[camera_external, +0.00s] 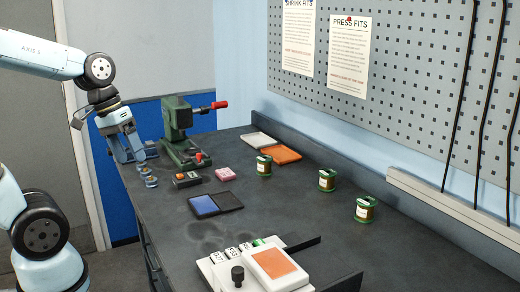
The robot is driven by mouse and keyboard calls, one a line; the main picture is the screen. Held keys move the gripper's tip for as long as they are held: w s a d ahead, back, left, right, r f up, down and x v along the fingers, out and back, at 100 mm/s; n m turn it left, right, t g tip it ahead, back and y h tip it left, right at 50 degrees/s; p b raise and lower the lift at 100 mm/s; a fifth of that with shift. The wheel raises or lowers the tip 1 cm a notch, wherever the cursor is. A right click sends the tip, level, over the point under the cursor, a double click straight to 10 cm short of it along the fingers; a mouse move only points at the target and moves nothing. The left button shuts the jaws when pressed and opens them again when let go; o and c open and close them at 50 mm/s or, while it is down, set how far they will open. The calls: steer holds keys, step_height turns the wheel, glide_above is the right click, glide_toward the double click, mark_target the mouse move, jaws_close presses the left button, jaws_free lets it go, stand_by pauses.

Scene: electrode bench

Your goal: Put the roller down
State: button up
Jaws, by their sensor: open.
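My gripper (137,155) reaches down from the upper left to the bench's far left edge, beside the green press. Its jaws are open. Small blue-grey and brown pieces (148,174) lie on the bench edge just below and in front of the fingertips. One of them may be the roller, but they are too small to tell. I cannot make out whether any piece touches the fingers. The dark bench (290,205) runs from there toward the lower right.
A green press (180,130) with a red handle stands right of my gripper. A small control box (186,179), pink block (225,173), blue-and-black case (214,203), orange tray (279,154) and several green-capped spools (326,180) stand around. A white device (262,268) is in front.

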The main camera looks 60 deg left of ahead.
steer(key=w+a+f+n+h, duration=0.2)
steer(key=a+f+n+h, duration=0.1)
steer(key=a+f+n, duration=0.3)
steer(key=n+t+y, duration=0.2)
steer(key=n+t, duration=0.8)
steer(key=n, duration=1.1)
glide_toward(149, 178)
steer(key=x, duration=0.5)
steer(key=shift+w+a+r, duration=0.1)
steer(key=shift+w, duration=0.05)
steer(key=shift+f+x, duration=0.1)
steer(key=shift+x, duration=1.3)
steer(key=shift+f+x, duration=0.15)
steer(key=shift+x, duration=1.25)
steer(key=shift+c, duration=0.4)
steer(key=c, duration=1.1)
steer(key=shift+c, duration=0.2)
